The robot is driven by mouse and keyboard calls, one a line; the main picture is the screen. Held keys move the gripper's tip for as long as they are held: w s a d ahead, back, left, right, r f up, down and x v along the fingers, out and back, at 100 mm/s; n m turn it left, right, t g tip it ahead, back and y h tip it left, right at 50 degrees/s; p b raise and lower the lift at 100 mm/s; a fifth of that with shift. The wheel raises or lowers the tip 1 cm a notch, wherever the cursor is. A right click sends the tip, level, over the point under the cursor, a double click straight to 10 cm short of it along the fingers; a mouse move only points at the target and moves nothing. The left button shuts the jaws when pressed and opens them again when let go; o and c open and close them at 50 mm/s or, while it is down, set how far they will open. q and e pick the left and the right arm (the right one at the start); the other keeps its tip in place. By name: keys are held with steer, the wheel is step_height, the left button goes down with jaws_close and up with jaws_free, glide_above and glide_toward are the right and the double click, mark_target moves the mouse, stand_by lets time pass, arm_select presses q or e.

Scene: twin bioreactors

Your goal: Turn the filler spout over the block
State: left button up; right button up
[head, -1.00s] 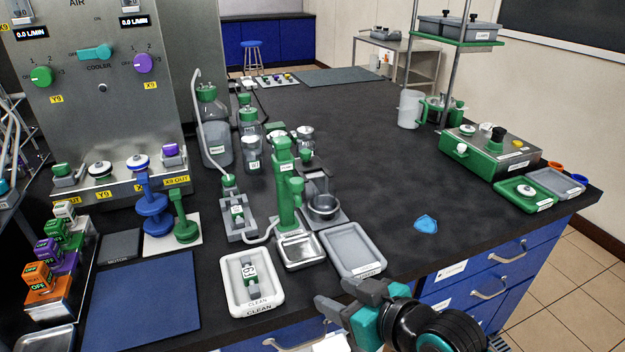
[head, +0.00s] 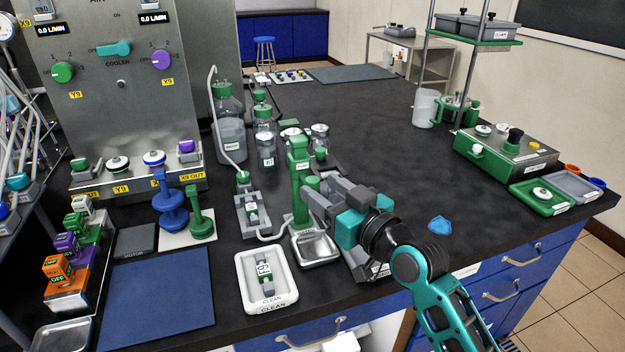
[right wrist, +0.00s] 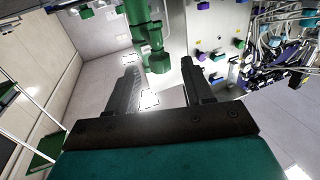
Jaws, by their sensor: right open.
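The green filler (head: 298,180) stands upright near the front of the bench, with a short green spout part (head: 313,184) on its right side. It also shows in the right wrist view, where a green cylinder (right wrist: 158,62) lies ahead of and between the fingers. My right gripper (head: 318,192) is open beside the filler's right side; I see no contact in the wrist view (right wrist: 160,68). The grey block with a metal bowl, right of the filler, is mostly hidden behind my right gripper. My left gripper is not in view.
A metal tray (head: 317,262) lies at the filler's foot. A white tray (head: 287,300) marked CLEAN holds a small labelled part. Glass bottles (head: 265,140) stand behind the filler. A blue piece (head: 439,225) lies to the right; the bench behind it is clear.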

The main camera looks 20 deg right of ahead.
mark_target(317, 186)
steer(key=shift+x, duration=2)
steer(key=shift+c, duration=0.3)
steer(key=shift+s, duration=0.1)
jaws_close()
